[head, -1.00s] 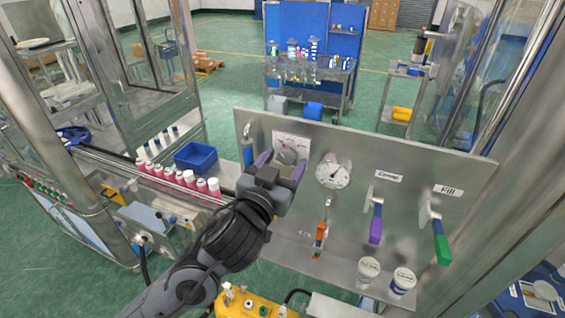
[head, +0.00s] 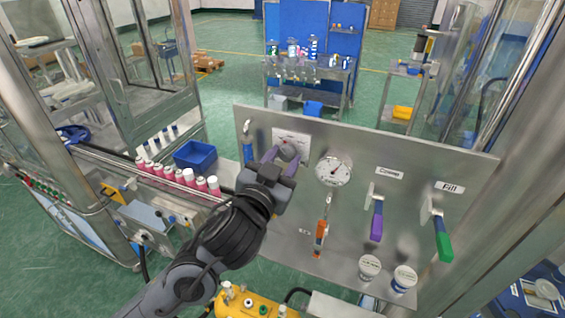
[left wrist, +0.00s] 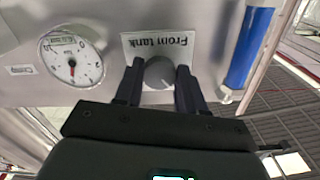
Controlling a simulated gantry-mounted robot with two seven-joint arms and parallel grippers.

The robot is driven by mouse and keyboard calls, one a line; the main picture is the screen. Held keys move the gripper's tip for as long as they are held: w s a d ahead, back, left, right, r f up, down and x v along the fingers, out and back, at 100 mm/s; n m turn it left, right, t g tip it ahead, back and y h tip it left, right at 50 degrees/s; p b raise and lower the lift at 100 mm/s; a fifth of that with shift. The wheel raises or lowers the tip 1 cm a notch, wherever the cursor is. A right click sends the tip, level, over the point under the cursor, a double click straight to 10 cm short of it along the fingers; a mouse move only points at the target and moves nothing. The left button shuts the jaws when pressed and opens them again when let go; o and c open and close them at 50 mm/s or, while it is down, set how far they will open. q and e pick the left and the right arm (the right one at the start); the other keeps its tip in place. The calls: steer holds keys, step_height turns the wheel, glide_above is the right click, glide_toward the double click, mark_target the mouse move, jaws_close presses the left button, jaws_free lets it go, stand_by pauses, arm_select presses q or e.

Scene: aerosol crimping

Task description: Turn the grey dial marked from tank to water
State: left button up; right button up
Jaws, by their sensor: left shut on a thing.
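The grey dial (left wrist: 159,72) sits on a white plate (left wrist: 142,45) on the metal panel, and the left wrist view shows the words "From tank" upside down on the plate. In the head view the dial (head: 287,150) is at the panel's upper left, partly behind my fingers. My left gripper (head: 281,158) is at the panel with its two fingers on either side of the dial, shut on it. In the left wrist view the left gripper's fingers (left wrist: 157,84) flank the dial. My right gripper is not in view.
A round gauge (head: 333,171) is right of the dial. A blue handle (head: 248,153) is close on its left. An orange lever (head: 320,236), a purple lever (head: 377,222) and a green lever (head: 442,240) stand out from the panel further right.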

arm_select(q)
steer(key=m+b, duration=0.2)
steer(key=m, duration=0.2)
steer(key=shift+f, duration=0.1)
steer(key=shift+a+m+b, duration=0.1)
steer(key=shift+m+b, duration=0.6)
steer(key=shift+m, duration=0.9)
steer(key=o, duration=1.1)
steer(key=shift+c, duration=0.2)
steer(key=v, duration=1)
steer(key=shift+s, duration=0.3)
